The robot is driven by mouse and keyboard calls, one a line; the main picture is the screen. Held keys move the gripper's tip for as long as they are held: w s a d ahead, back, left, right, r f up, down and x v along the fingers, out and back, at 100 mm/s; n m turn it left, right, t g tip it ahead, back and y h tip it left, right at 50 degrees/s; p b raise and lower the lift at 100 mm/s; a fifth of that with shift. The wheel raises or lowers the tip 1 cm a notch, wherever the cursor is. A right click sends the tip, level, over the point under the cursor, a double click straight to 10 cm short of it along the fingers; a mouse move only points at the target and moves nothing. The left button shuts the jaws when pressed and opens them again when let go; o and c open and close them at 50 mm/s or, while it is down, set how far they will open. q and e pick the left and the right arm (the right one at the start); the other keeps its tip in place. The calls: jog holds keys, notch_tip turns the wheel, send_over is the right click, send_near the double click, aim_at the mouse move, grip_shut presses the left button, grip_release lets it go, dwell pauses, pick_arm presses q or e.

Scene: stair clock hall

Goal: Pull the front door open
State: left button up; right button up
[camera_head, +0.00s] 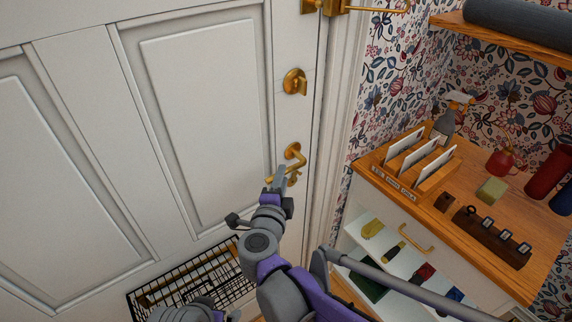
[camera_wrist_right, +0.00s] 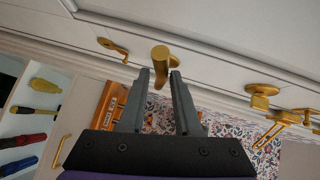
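The front door (camera_head: 205,110) is white and panelled. It fills the left of the head view and looks shut against its frame. Its brass lever handle (camera_head: 292,153) sits near the right edge, below a brass thumb-turn (camera_head: 295,82). My right gripper (camera_head: 280,178) is at the lever. In the wrist view, the lever (camera_wrist_right: 160,56) reaches between the tips of the spread fingers of my right gripper (camera_wrist_right: 160,80), with narrow gaps showing beside it. The gripper looks open around the lever, not clamped.
A brass latch (camera_head: 325,6) sits high at the door's edge. Right of the frame stands a white cabinet with a wooden top (camera_head: 480,215), holding a letter rack (camera_head: 420,165), a spray bottle (camera_head: 447,120) and tools on its shelf. A black wire basket (camera_head: 190,275) is low on the door.

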jog(key=w, duration=0.3)
jog(key=w+f, duration=0.1)
jog(key=w, duration=0.1)
jog(key=shift+w+d, duration=0.25)
jog(key=shift+w, duration=0.1)
grip_shut()
dwell(1.1)
